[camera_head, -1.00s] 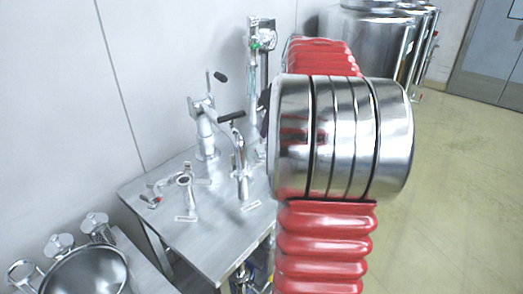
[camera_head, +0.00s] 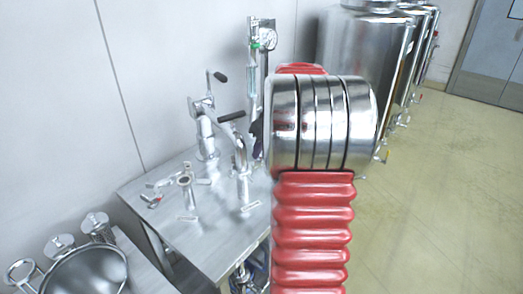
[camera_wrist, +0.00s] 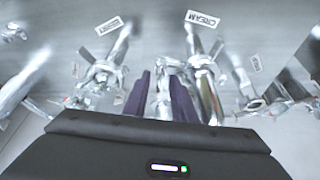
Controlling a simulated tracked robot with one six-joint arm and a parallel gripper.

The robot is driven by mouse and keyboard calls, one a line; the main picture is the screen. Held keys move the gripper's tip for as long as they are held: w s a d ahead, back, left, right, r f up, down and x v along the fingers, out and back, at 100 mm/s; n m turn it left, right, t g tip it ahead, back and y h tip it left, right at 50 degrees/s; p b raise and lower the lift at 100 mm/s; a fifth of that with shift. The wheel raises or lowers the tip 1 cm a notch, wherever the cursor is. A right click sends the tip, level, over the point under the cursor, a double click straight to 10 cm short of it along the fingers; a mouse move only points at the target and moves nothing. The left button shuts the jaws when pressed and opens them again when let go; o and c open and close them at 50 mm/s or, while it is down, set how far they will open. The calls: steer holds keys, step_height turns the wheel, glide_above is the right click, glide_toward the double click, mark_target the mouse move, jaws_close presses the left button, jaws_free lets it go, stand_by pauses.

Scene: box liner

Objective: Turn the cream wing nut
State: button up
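In the wrist view, a white label reading CREAM (camera_wrist: 202,20) lies on the steel table. Just below it is a shiny metal fitting with wing-like tabs, the cream wing nut (camera_wrist: 203,60). My gripper (camera_wrist: 161,92) has two purple fingers with a gap between them, and shiny metal shows in that gap. The fingers are left of and below the cream fitting in the picture, apart from its wings. I cannot tell whether they touch the metal between them. In the head view, my gripper (camera_head: 257,132) is mostly hidden by my arm, and the labels are too small to read.
A second labelled fitting (camera_wrist: 103,72) stands left of my fingers in the wrist view. The steel table (camera_head: 215,230) carries several upright pipes and taps. A gauge column (camera_head: 255,75) stands behind. A steel bowl (camera_head: 88,270) is front left, and the floor at right is clear.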

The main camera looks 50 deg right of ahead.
steer(key=shift+c, duration=0.4)
jaws_close()
steer(key=shift+a, duration=0.15)
steer(key=shift+m, duration=0.3)
steer(key=shift+m+g+h, duration=0.3)
steer(key=shift+m+h, duration=0.7)
steer(key=shift+m, duration=1.3)
steer(key=shift+w+a+m+g+h, duration=0.1)
steer(key=shift+m+g+h, duration=0.3)
steer(key=shift+m, duration=0.95)
steer(key=shift+w+a+m+g+h, duration=0.1)
steer(key=shift+m+g+h, duration=0.25)
steer(key=shift+m, duration=1)
